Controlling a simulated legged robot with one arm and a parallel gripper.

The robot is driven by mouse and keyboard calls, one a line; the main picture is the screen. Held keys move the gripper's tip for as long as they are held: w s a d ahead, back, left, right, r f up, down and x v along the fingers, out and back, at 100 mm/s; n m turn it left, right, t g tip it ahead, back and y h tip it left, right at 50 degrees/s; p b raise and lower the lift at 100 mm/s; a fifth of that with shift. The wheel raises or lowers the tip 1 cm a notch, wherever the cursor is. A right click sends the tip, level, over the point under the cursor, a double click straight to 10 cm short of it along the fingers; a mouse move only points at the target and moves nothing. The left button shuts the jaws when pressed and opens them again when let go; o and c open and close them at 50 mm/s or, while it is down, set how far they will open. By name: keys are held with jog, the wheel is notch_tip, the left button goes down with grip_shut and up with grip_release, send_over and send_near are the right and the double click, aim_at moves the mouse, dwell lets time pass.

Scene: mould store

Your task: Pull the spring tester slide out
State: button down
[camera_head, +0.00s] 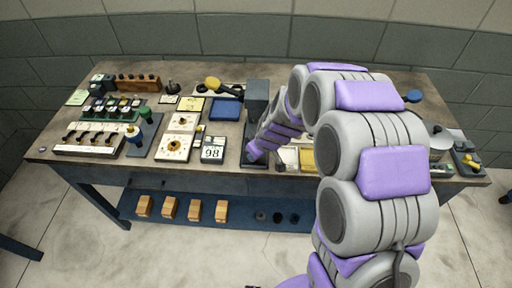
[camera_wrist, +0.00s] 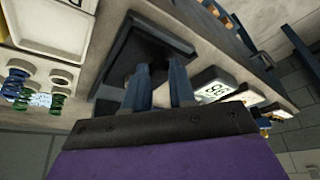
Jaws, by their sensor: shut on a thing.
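The spring tester (camera_head: 257,92) is a dark grey upright block on a dark base, at the middle of the bench in the head view. In the wrist view a dark flat plate (camera_wrist: 125,48), apparently its base, lies beyond my fingers. My gripper (camera_head: 250,153) is low at the front end of the tester. In the wrist view my gripper (camera_wrist: 162,75) shows two blue-grey fingers with a narrow gap, shut on the slide. The gripped part of the slide is mostly hidden by the fingers.
A number display (camera_head: 213,152) stands close left of my gripper. Floor in front of the bench is clear.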

jog(key=s, duration=0.3)
jog(key=shift+s+a+f, duration=0.1)
jog(key=shift+s, duration=0.2)
jog(key=c, duration=0.9)
grip_release()
jog(key=shift+s, duration=0.1)
jog(key=p+v, duration=0.3)
jog(key=v, duration=1.4)
jog(key=shift+r, duration=0.2)
